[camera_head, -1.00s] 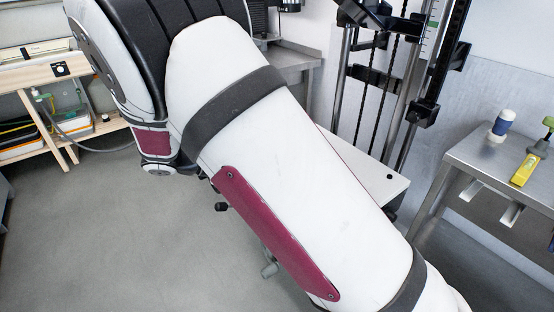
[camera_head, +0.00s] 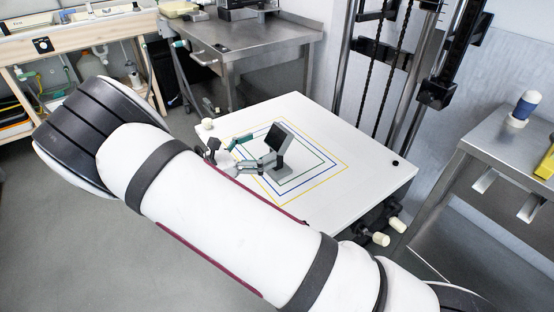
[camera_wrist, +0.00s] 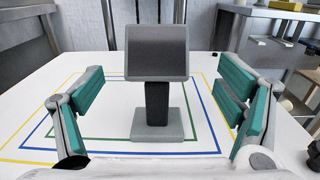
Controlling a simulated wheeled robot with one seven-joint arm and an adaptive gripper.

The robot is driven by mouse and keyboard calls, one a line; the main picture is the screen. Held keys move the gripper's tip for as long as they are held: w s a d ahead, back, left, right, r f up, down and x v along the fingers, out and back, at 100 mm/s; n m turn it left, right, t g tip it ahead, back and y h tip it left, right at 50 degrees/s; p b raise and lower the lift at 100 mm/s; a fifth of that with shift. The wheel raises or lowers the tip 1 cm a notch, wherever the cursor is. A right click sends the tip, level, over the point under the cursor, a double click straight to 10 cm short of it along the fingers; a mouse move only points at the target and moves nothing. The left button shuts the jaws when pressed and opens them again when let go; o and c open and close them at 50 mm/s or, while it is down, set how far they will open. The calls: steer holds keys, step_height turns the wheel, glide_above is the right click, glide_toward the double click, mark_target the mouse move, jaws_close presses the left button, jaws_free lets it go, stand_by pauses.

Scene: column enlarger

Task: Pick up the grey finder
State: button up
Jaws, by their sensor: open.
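The grey finder (camera_head: 281,147) stands upright on the white baseboard (camera_head: 376,185), inside the printed coloured frames. It has a grey foot, a dark post and a tilted dark head. In the wrist view the finder (camera_wrist: 157,85) is centred between my fingers. My gripper (camera_head: 250,153) is open, its green-padded fingers pointing at the finder from the left in the head view. In the wrist view my gripper (camera_wrist: 160,108) has one finger on each side of the finder, with gaps on both sides. Neither finger touches it in that view.
A dark column (camera_head: 458,60) with chains rises behind the baseboard. A steel table (camera_head: 500,140) at right holds a blue-and-white bottle (camera_head: 524,109) and a yellow item (camera_head: 546,166). A steel bench (camera_head: 250,42) stands behind. The baseboard around the finder is mostly clear.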

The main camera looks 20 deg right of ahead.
mark_target(273, 141)
steer(key=shift+w+b+x, duration=0.2)
steer(key=shift+b+x, duration=0.15)
steer(key=shift+x, duration=2.85)
steer(key=shift+f, duration=0.1)
steer(key=c, duration=2)
